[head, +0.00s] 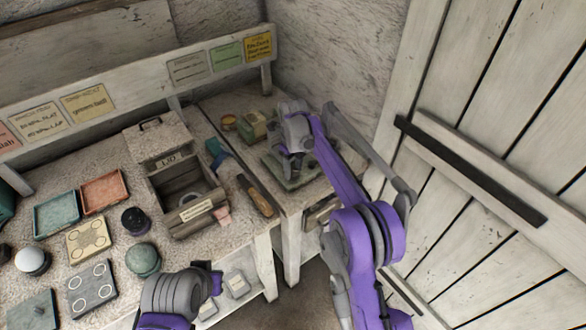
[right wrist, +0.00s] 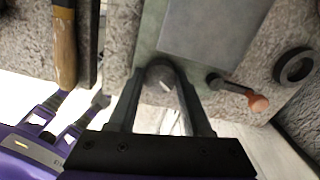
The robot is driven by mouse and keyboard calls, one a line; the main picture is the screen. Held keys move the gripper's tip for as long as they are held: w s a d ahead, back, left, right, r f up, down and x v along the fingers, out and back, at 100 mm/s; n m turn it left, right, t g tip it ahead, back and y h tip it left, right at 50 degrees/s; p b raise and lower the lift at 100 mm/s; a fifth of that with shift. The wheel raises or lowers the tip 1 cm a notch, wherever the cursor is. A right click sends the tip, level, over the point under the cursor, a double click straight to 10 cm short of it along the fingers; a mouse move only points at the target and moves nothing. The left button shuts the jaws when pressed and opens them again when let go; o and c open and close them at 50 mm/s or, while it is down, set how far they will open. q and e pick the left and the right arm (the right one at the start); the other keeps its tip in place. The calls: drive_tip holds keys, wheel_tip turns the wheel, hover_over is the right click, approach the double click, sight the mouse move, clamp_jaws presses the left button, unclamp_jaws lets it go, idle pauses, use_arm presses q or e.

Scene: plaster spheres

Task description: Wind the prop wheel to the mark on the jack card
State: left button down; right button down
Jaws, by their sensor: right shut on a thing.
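My right gripper (head: 291,168) is over the greenish plate (head: 273,168) on the right-hand bench. In the right wrist view, its two fingers (right wrist: 163,95) are shut on a grey round wheel (right wrist: 163,78) with a small light mark on its face. The wheel is at the edge of the green plate (right wrist: 148,40), beside a flat grey slab (right wrist: 212,28). In the head view my arm mostly hides the wheel. Of the cards on the rail, a yellow one (head: 258,47) is nearest; its writing is too small to read. My left gripper (head: 212,277) is at the lower middle, its jaws unclear.
An open box (head: 187,215) with a lid stands left of the plate. A wooden-handled brush (head: 255,192) lies between. An orange-tipped lever (right wrist: 240,90) and a dark ring (right wrist: 294,66) are near the wheel. Trays and spheres fill the left bench. A plank door is at right.

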sight(294, 171)
drive_tip(key=shift+m+b, duration=0.3)
drive_tip(key=shift+m, duration=2)
drive_tip(key=shift+c, duration=1.6)
unclamp_jaws()
wheel_tip(294, 171, up, 11)
drive_tip(key=shift+p, duration=0.3)
